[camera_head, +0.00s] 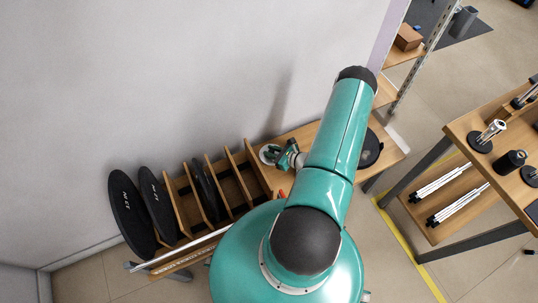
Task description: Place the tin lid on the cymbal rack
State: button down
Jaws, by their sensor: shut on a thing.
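My gripper (281,157) is small in view, at the end of my teal arm, above the wooden bench to the right of the rack. It is shut on a small round thing with a pale rim, which I take to be the tin lid (267,152). My fingers hide part of it. The wooden cymbal rack (236,174) stands against the wall to the left, with upright dividers and several slots. Black discs stand in its left and middle slots; the slots nearest my gripper look empty. The lid is apart from the dividers, to their right.
A black disc (372,148) lies on the bench (392,150) at right, partly behind my arm. The grey wall (150,75) is close behind the rack. A wooden table (475,125) with stands and tripods is at the far right. Floor between is free.

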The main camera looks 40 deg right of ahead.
jog(key=shift+w+f, duration=0.65)
jog(key=shift+f, duration=0.15)
jog(key=shift+w+d+f, duration=0.1)
jog(key=shift+w+f, duration=0.05)
jog(key=shift+f, duration=0.75)
jog(key=shift+w+f, duration=0.1)
jog(key=shift+f, duration=0.75)
jog(key=shift+f, duration=0.15)
jog(key=c, duration=1.2)
grip_release()
jog(key=shift+c, duration=0.2)
